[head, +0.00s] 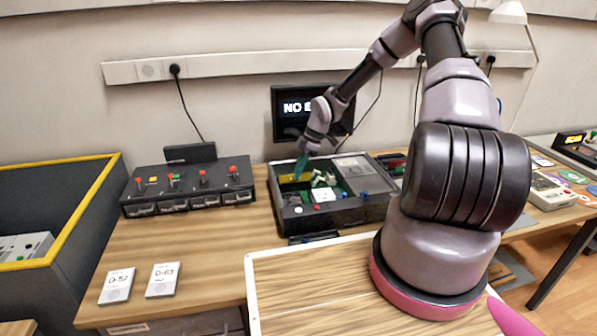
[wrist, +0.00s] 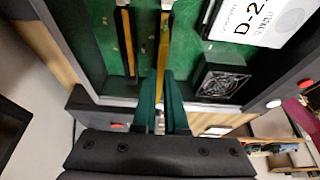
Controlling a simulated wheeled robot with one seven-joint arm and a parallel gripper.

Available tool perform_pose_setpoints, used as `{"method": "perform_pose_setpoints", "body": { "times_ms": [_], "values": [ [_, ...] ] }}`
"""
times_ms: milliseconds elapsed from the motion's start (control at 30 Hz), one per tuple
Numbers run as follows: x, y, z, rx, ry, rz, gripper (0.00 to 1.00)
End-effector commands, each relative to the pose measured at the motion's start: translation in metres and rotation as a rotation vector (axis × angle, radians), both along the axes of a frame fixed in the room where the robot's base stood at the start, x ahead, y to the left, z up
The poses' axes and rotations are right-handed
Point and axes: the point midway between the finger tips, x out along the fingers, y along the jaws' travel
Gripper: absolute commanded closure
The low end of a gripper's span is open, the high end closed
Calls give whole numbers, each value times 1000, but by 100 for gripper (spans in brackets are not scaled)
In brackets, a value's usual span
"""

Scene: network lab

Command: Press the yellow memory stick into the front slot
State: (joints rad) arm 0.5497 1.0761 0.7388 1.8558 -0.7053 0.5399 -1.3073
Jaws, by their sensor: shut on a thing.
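The yellow memory stick (head: 289,178) is near the left side of the open black computer case (head: 345,213) in the head view. In the wrist view its narrow yellow edge (wrist: 163,48) runs along a dark slot on the green board (wrist: 146,60). A parallel dark slot (wrist: 129,45) with a yellow strip lies to its left. My gripper (head: 301,168) reaches down into the case, and its teal fingers (wrist: 161,108) are shut on the near end of the stick. I cannot tell how deep the stick sits, as the fingers hide part of it.
A fan grille (wrist: 221,80) and a white labelled unit (wrist: 252,20) lie right of the slots. A black switch box (head: 188,187) stands left of the case, a monitor (head: 312,112) behind it. Two white cards (head: 163,280) lie at the front left. A wooden tray (head: 315,290) is in front.

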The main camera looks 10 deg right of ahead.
Motion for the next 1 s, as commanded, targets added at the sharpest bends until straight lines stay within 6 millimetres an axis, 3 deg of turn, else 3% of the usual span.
{"method": "perform_pose_setpoints", "body": {
  "times_ms": [567, 1000],
  "values": [
    [0, 0, 0, 0, 0, 0, 100],
    [0, 0, -12, 1, 1, 0, 100]
  ]
}}
